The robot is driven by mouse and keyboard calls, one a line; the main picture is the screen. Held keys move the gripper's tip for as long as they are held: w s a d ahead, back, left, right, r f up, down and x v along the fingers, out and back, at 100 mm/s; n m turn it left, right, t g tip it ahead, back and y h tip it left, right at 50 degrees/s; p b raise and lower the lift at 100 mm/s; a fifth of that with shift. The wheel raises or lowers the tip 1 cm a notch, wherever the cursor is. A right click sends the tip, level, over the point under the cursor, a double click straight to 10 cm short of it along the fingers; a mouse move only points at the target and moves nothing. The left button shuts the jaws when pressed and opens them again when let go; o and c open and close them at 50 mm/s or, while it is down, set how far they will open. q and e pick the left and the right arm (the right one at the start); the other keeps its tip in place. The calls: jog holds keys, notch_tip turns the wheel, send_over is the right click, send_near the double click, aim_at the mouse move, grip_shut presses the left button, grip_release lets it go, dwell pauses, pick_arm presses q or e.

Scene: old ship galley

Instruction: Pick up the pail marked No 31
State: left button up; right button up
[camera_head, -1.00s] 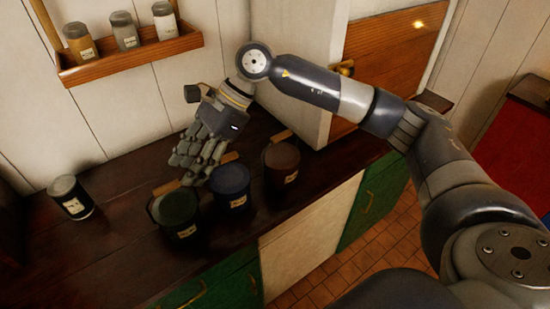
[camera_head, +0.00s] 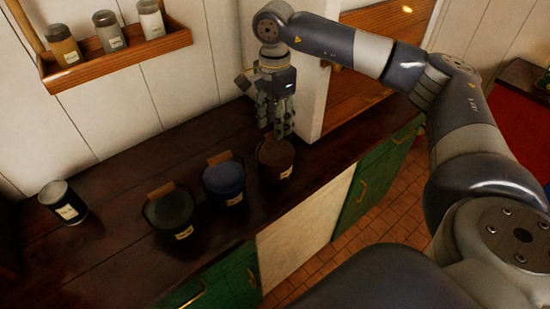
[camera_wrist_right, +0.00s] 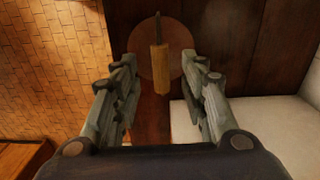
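Three pails with pale labels stand in a row on the dark wooden counter: a green one (camera_head: 170,209), a blue one (camera_head: 224,181) and a brown one (camera_head: 276,160). The label writing is too small to read, so I cannot tell which is No 31. My right gripper (camera_head: 279,131) points down just above the brown pail's back edge. In the right wrist view its fingers (camera_wrist_right: 159,65) are apart and empty. The brown pail's round top (camera_wrist_right: 145,35) and wooden handle grip (camera_wrist_right: 159,72) show in the gap between them; I cannot tell how far below. My left gripper is out of view.
A wall rack (camera_head: 120,63) holds three labelled jars. A pale panel (camera_head: 313,95) rises close behind my right gripper. The counter (camera_head: 110,245) is bare at front left.

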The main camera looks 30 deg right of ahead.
aim_at(275, 154)
notch_tip(275, 154, down, 4)
jog(key=shift+d+r+p, duration=0.15)
jog(key=shift+p, duration=0.6)
jog(key=shift+f, duration=0.3)
grip_shut()
jog(key=shift+w+r, duration=0.1)
